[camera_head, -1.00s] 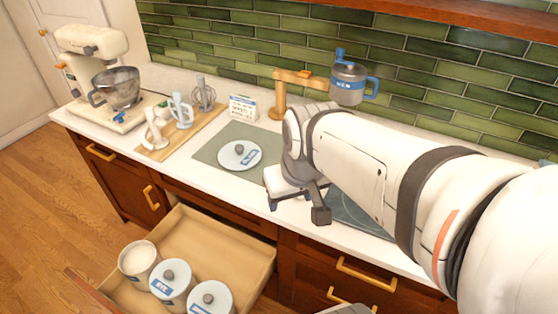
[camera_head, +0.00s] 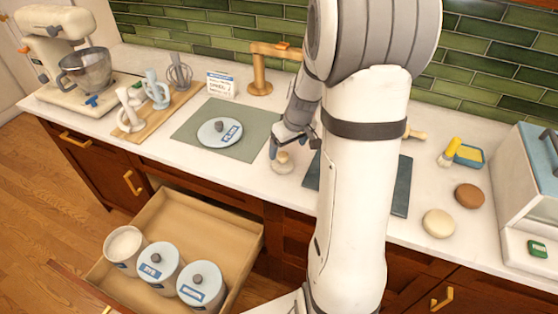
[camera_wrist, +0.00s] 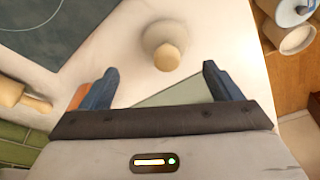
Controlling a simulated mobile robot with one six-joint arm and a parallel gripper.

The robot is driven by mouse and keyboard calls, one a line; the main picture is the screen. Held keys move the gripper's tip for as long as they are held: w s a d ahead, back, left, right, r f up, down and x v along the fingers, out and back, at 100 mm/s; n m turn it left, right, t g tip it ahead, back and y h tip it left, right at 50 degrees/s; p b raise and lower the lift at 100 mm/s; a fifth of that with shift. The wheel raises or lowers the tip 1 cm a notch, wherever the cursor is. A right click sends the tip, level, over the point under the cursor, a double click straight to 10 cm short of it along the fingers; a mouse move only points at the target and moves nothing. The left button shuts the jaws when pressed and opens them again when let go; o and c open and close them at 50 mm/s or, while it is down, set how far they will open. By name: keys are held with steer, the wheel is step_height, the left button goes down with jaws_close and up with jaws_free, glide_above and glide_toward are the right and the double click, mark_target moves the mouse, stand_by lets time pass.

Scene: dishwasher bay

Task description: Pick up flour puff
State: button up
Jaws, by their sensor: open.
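The flour puff (camera_head: 283,166) appears to be the small pale round pad with a wooden knob. It stands on the white counter between the green mat and the dark board. In the wrist view the flour puff (camera_wrist: 166,52) lies ahead of the fingers, roughly centred between them, with its knob toward me. My gripper (camera_head: 292,148) is at the puff in the head view, pointing down. In the wrist view my gripper (camera_wrist: 160,75) is open, with its two blue fingers apart and nothing held. Contact with the puff cannot be told.
A round lid (camera_head: 219,132) lies on the green mat (camera_head: 190,128). The dark board (camera_head: 399,190) is to the right, with a rolling pin (camera_head: 415,133) beyond it. An open drawer (camera_head: 205,215) with several canisters is below. A wooden stand (camera_head: 260,72) is behind.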

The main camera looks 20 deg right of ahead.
mark_target(283, 154)
steer(key=shift+a+p+x, duration=0.2)
steer(key=shift+p+x, duration=0.15)
steer(key=shift+x, duration=1.3)
steer(key=shift+a+p+x, duration=0.25)
steer(key=shift+p+x, duration=0.1)
steer(key=shift+x, duration=1.3)
steer(key=shift+c, duration=0.6)
steer(key=c, duration=1)
steer(key=shift+o, duration=0.2)
step_height(283, 154, up, 10)
steer(key=shift+r+b, duration=0.1)
steer(key=shift+b, duration=0.4)
steer(key=o, duration=0.4)
steer(key=c, duration=0.3)
